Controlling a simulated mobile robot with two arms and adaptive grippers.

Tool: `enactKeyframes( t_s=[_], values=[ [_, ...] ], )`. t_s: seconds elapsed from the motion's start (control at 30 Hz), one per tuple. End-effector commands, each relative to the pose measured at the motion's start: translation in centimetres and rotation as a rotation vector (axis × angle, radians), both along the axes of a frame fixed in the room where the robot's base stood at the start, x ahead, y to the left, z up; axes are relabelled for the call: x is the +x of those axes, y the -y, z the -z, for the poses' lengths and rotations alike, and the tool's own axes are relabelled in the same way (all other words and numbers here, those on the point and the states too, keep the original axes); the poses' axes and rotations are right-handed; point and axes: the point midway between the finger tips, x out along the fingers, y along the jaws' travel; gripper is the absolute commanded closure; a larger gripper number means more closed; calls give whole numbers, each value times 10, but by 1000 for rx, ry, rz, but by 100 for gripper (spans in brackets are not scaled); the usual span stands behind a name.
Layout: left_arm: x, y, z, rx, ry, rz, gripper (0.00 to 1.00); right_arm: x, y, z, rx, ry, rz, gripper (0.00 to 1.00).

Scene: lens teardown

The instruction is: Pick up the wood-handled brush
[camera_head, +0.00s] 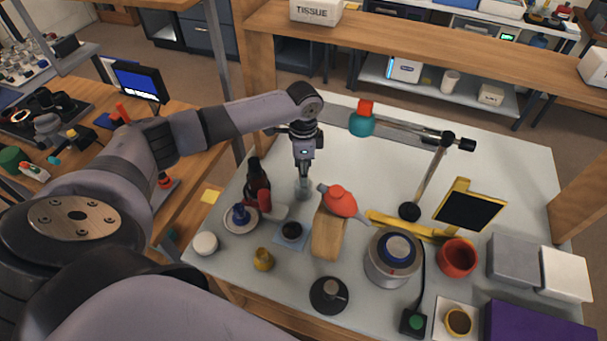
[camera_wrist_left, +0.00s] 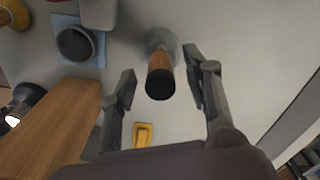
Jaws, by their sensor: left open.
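The wood-handled brush (camera_wrist_left: 160,61) stands upright in a clear glass (camera_wrist_left: 158,42) in the left wrist view, its black handle end toward the camera. My left gripper (camera_head: 304,172) points down over the glass. In the left wrist view its two fingers (camera_wrist_left: 159,84) are open, one on either side of the black handle end, with gaps on both sides. The brush's lower end is hidden in the glass. My right gripper is not in view.
The dark red bottle (camera_head: 257,184) is left of the glass. The orange blower (camera_head: 339,199) lies at its right, by a wooden block (camera_head: 327,236). A dark cup (camera_head: 292,230) sits on a blue mat in front. The lamp arm (camera_head: 409,128) reaches over the table at the right.

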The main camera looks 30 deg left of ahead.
Motion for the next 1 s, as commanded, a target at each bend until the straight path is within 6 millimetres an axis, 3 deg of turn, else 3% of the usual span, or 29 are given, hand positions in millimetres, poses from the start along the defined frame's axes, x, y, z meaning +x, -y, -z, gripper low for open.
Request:
enactKeyframes(
  t_s=[0.7,1.0],
  values=[
    [0,0,-1,0,0,-1,100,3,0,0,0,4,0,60],
    [0,0,-3,0,1,-1,100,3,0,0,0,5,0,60]
  ],
)
